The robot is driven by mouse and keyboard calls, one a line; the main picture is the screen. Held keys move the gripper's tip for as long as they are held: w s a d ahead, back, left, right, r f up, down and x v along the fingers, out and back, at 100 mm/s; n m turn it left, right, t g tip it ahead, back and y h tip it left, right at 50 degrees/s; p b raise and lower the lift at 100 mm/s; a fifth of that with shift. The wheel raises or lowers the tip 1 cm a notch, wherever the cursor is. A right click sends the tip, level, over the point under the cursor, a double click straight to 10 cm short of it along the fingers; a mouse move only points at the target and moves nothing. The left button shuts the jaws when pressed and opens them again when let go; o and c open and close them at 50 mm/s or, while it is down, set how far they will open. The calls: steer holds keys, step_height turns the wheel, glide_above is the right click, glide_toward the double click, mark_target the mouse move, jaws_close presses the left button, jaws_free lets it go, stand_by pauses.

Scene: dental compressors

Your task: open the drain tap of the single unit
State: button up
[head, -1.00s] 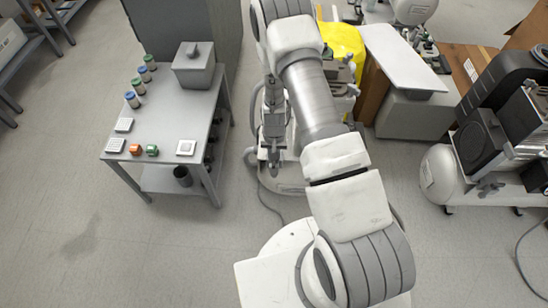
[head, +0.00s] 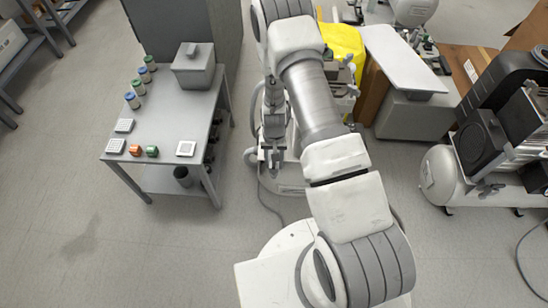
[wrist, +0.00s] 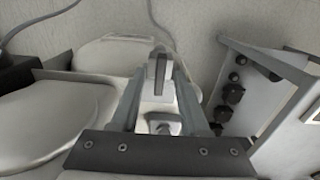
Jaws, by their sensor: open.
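My gripper (wrist: 164,62) is open in the wrist view, its two grey fingers pointing away from the camera. A small dark grey lever (wrist: 160,70), which looks like the drain tap's handle, shows between the fingertips. It stands lengthwise between them on a pale body; I cannot tell whether the fingers touch it. In the head view my gripper (head: 269,155) points down beside the white compressor (head: 290,172) in the middle, which looks like the single unit. My arm hides much of that compressor, and the tap cannot be made out there.
A grey metal table (head: 170,110) with jars, a lidded grey box (head: 194,66) and small blocks stands close on the left. Another compressor with a white tank (head: 440,175) stands at the right. A cable (head: 268,200) lies on the floor. The left foreground floor is clear.

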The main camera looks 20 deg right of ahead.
steer(key=shift+r, duration=0.1)
step_height(320, 180, up, 17)
steer(key=p, duration=0.4)
steer(key=shift+r, duration=0.15)
steer(key=s+a+r+n+t, duration=0.1)
steer(key=s+r, duration=0.1)
steer(key=r, duration=0.9)
steer(key=s+r+t, duration=0.2)
steer(key=r, duration=1)
steer(key=s+d+r+n+t, duration=0.1)
steer(key=s+r+n+t, duration=0.15)
steer(key=s+r, duration=1.3)
step_height(320, 180, up, 12)
steer(key=s+p, duration=0.1)
steer(key=p, duration=1.3)
steer(key=shift+f, duration=0.25)
